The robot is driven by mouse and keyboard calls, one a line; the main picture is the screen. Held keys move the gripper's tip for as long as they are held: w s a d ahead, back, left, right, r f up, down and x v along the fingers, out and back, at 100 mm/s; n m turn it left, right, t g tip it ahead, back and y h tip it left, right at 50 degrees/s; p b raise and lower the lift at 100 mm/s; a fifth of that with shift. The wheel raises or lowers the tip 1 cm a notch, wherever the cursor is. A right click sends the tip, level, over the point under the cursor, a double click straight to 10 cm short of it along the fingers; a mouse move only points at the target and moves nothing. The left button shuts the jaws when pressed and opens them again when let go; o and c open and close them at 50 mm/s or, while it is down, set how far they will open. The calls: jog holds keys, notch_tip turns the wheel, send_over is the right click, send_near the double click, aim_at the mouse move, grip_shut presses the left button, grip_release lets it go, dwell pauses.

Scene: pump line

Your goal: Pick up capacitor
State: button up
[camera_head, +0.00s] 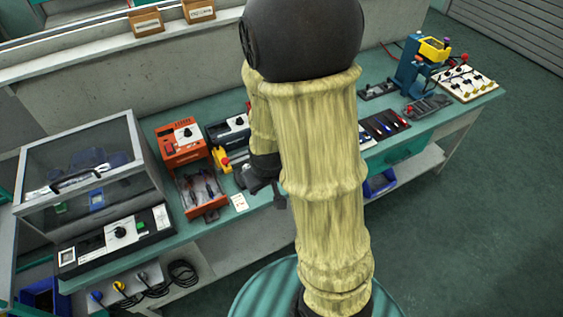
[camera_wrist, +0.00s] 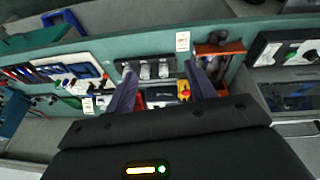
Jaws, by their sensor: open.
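My gripper (camera_wrist: 160,67) is open in the wrist view, its two dark fingers spread with nothing held between them. Beyond and between the fingertips lies a dark holder (camera_wrist: 122,66) with several grey upright cylinder-like parts (camera_wrist: 145,71) on the teal bench. One of these may be the capacitor, but they are too small to tell. In the head view my gripper (camera_head: 262,183) is over the bench's front edge, partly hidden by my own arm. My arm also hides the middle of the bench there, including the holder.
An orange unit with a tray (camera_head: 200,190) stands left of my gripper in the head view. A small label card (camera_head: 239,202) lies beside it. A glass-lidded case (camera_head: 85,165) fills the left end. Screwdrivers on a mat (camera_head: 384,125) lie right.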

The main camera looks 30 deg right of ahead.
jog(key=w+d+f+n+t+h+b, duration=0.25)
jog(key=d+f+n+h+b, duration=0.25)
jog(key=d+f+n, duration=0.35)
jog(key=w+d+f+n+t+h+b, duration=0.1)
jog(key=d+f+n+t+h+b, duration=0.35)
jog(key=d+f, duration=0.6)
jog(key=w+a+f+n+t+y+b, duration=0.1)
jog(key=a+n+t+y+b, duration=0.3)
jog(key=n, duration=1.5)
jog(key=w+a+t+y, duration=0.1)
jog(key=a+t+y, duration=0.1)
jog(key=shift+a+f+n+t+y, duration=0.25)
jog(key=shift+f+n+t+y, duration=0.05)
jog(key=shift+f+t+y, duration=0.1)
